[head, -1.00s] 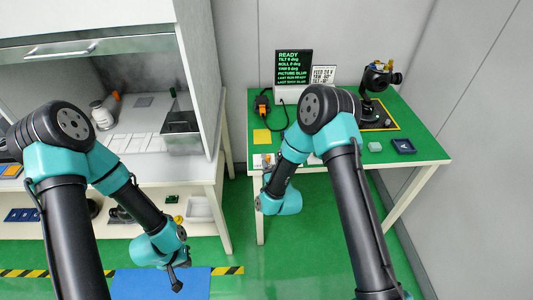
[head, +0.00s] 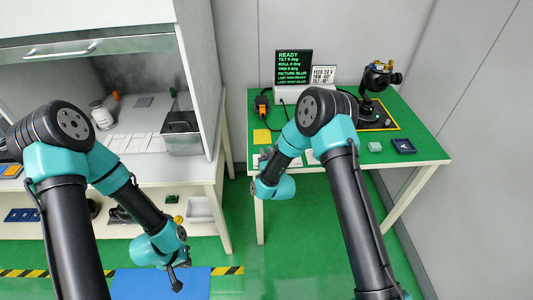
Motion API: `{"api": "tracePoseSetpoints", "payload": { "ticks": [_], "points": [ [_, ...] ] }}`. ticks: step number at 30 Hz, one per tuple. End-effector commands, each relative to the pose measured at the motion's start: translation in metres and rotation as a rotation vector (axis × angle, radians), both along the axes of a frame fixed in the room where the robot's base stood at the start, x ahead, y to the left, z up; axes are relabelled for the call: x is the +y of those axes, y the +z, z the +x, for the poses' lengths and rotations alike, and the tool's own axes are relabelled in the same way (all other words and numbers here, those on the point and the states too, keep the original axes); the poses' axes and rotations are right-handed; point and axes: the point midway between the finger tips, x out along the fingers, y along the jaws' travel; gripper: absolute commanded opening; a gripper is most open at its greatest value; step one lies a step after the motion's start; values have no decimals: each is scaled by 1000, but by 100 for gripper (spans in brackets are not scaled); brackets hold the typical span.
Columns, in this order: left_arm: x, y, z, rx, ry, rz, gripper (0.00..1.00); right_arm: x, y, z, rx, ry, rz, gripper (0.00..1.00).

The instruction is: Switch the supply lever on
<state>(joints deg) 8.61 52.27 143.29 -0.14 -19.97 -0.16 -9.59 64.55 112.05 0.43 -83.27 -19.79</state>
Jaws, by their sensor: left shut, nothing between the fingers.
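The supply box (head: 261,104), small, orange and black, stands at the left back of the green table. Its lever is too small to make out, so I cannot tell its position. My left gripper (head: 177,286) is shut and empty, low over the blue floor mat, far from the box. My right gripper (head: 265,156) is at the table's front left edge, in front of the box and apart from it. Its fingers are small and partly hidden by the wrist, so I cannot tell whether they are open.
A display (head: 293,67) reading READY stands at the table's back, beside a white sign (head: 323,75). A camera gimbal (head: 378,80) stands at the right. A yellow note (head: 262,136) lies in front of the box.

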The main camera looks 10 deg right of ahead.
Motion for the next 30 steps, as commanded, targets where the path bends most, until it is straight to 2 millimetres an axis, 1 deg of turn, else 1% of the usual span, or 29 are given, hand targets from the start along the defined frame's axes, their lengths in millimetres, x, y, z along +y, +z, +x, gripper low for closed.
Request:
{"api": "tracePoseSetpoints", "payload": {
  "ticks": [1,7,14,22,30],
  "points": [
    [0,0,0,0,0,0,0,0,0,0,0,0,0,18],
    [0,0,0,0,0,0,0,0,0,0,0,0,0,0],
    [0,0,0,0,0,0,0,-1,0,0,0,18,0,0],
    [0,0,0,0,0,0,0,-2,0,1,-1,100,-1,0],
    [0,0,0,0,0,0,0,-2,0,2,-1,104,-1,0]
  ]
}}
